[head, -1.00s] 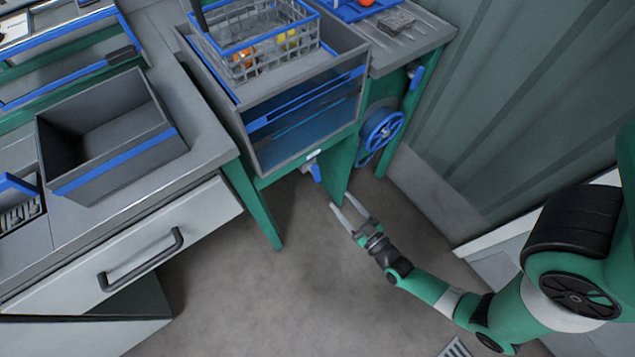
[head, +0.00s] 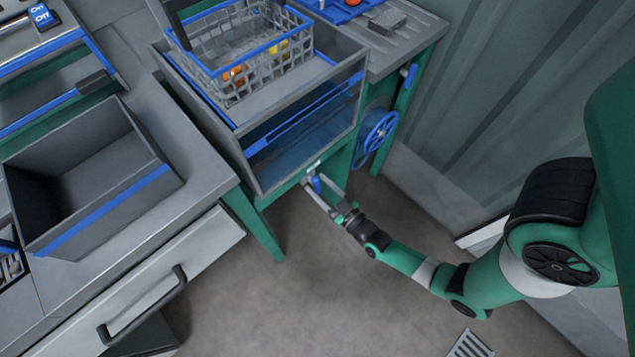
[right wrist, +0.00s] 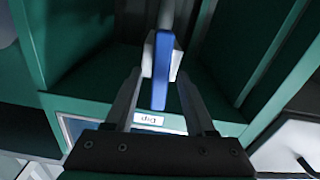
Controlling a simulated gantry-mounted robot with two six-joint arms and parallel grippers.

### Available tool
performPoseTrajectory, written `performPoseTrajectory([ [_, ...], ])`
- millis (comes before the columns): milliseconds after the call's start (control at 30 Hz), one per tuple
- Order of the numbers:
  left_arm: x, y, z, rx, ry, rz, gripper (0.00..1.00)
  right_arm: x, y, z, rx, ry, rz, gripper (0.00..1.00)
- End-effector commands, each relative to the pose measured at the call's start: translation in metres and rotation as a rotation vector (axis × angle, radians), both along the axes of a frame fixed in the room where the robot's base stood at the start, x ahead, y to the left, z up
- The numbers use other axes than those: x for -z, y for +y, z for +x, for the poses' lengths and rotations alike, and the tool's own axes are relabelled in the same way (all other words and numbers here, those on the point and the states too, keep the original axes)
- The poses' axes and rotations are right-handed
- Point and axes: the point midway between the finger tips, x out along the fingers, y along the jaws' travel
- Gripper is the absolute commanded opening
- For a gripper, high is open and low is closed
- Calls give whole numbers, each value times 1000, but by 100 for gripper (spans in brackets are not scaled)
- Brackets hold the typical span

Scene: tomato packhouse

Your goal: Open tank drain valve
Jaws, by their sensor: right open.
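The drain valve has a blue lever handle (head: 316,185) below the front of the grey tank (head: 255,180). In the right wrist view the blue lever (right wrist: 161,72) sits on a pale valve body (right wrist: 176,60) at the end of a grey pipe. My right gripper (head: 322,187) is open, with one finger on each side of the lever. In the right wrist view the open fingers (right wrist: 158,88) flank the lever with gaps; contact cannot be seen. My left gripper is not in view.
A wire basket (head: 292,57) holding fruit stands over the tank. A blue handwheel (head: 377,131) is to the right of the valve. Green table legs (head: 262,235) stand nearby. A grey bin (head: 150,182) rests on the left counter. The floor (head: 330,290) below is clear.

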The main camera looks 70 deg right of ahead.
Motion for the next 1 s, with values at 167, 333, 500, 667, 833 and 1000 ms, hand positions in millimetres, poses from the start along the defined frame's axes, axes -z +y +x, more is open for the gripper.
performPoseTrajectory([
  [167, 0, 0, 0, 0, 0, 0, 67, 0, 0, 0, 0, 0, 0, 39],
  [333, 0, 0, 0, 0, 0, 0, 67, 0, 0, 0, 0, 0, 0, 8],
  [500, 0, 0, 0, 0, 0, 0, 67, 0, 0, 0, 0, 0, 0, 0],
  [667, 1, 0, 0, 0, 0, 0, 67, 0, 0, 0, 0, -15, 26, 0],
  [833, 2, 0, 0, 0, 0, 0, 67, 0, -1, 0, 0, -64, 110, 0],
  [1000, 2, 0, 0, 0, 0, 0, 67, 0, -1, -1, 1, -65, 114, 0],
])
